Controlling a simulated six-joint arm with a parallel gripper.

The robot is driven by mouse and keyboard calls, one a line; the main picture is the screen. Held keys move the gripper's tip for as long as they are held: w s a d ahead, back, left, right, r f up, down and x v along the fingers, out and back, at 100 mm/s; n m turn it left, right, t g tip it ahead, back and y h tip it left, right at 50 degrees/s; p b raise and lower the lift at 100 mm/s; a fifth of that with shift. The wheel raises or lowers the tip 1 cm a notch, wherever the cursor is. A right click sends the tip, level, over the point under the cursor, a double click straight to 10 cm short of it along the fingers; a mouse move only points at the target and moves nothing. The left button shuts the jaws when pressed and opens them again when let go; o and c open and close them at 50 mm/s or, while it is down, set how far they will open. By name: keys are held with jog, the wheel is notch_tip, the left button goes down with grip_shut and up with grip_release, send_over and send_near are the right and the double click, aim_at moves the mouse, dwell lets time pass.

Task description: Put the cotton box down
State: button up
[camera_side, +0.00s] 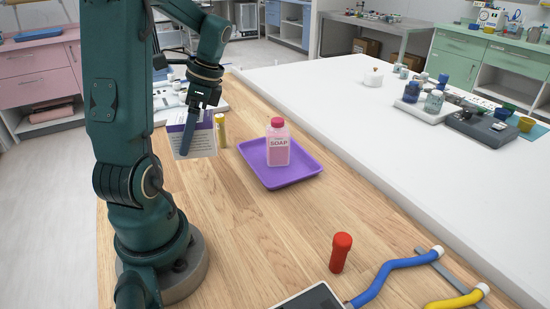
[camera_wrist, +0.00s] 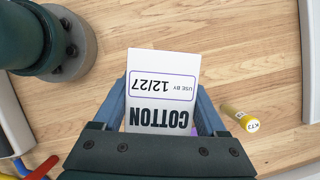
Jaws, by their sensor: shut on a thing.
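The cotton box (camera_side: 197,141) is white with a purple band. My gripper (camera_side: 190,118) is shut on it in the side view, left of the purple tray. In the wrist view the box (camera_wrist: 162,88) sits between the two blue-grey fingers of my gripper (camera_wrist: 162,108), with "COTTON" and "USE BY 12/27" on its face upside down. The side view does not clearly show whether its lower edge touches the wooden table.
A purple tray (camera_side: 299,172) holds a pink soap bottle (camera_side: 278,145). A yellow tube (camera_side: 221,131) stands close to the box; it also shows in the wrist view (camera_wrist: 240,118). A red-capped tube (camera_side: 340,253) stands nearer the front. Bare wood lies between.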

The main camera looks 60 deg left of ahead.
jog(key=w+d+r+m+t+y, duration=0.1)
jog(key=w+d+m+t+y, duration=0.1)
jog(key=w+d+m, duration=0.45)
jog(key=w+d+m+t+y, duration=0.1)
jog(key=w+d+m+t, duration=0.15)
jog(key=w+m, duration=0.6)
jog(key=shift+n, duration=0.3)
jog(key=w+d+f, duration=0.2)
jog(key=d, duration=0.1)
jog(key=w+d+f, duration=0.2)
jog(key=d, duration=0.2)
jog(key=w+d+f, duration=0.1)
jog(key=d+f, duration=0.1)
jog(key=d, duration=0.1)
jog(key=shift+w+d+f, duration=0.15)
jog(key=shift+w+f, duration=0.15)
jog(key=shift+w, duration=0.1)
jog(key=shift+f, duration=2.05)
jog(key=shift+f, duration=0.1)
jog(key=o, duration=1.3)
